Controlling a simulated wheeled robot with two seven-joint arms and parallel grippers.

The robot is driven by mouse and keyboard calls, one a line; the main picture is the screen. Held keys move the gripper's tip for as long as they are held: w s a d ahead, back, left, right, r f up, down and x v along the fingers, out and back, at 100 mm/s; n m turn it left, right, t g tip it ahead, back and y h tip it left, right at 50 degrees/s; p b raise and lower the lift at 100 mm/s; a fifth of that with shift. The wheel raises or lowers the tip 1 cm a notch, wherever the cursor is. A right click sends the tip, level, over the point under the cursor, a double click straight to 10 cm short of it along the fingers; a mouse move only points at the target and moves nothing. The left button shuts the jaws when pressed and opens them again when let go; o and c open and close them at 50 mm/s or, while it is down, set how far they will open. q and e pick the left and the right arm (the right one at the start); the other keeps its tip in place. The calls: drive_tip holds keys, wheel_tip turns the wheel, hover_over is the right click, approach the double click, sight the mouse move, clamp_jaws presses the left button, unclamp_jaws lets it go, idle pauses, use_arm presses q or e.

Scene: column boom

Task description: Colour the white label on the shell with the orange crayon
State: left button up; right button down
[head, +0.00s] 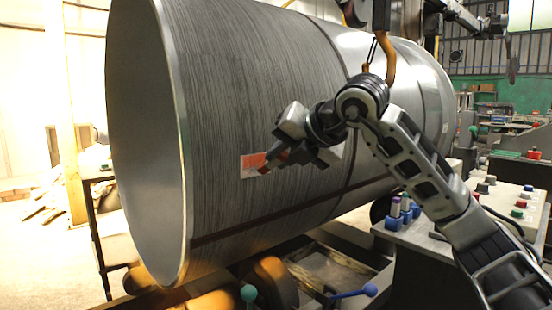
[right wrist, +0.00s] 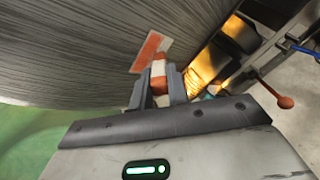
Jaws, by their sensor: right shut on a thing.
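The label (head: 250,161) is on the side of the large grey shell (head: 225,85), left of my right gripper. Much of it is orange, with white showing along an edge; it also shows in the right wrist view (right wrist: 150,48). My right gripper (head: 279,157) is shut on the orange crayon (right wrist: 159,68), which has a pale band and shows between the fingers (right wrist: 160,88). The crayon's tip is at or very close to the label; I cannot tell whether it touches. My left gripper is not in view.
Blue holders (head: 392,222) with upright sticks stand on the panel below the shell, right of it. A control panel with coloured buttons (head: 519,212) is at the right.

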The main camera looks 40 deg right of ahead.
drive_tip(key=a+p, duration=0.2)
drive_tip(key=a, duration=0.3)
drive_tip(key=shift+s, duration=0.15)
idle(1.4)
drive_tip(key=s+b, duration=0.3)
drive_tip(key=s, duration=0.3)
drive_tip(key=shift+d, duration=0.25)
drive_tip(key=shift+f, duration=0.1)
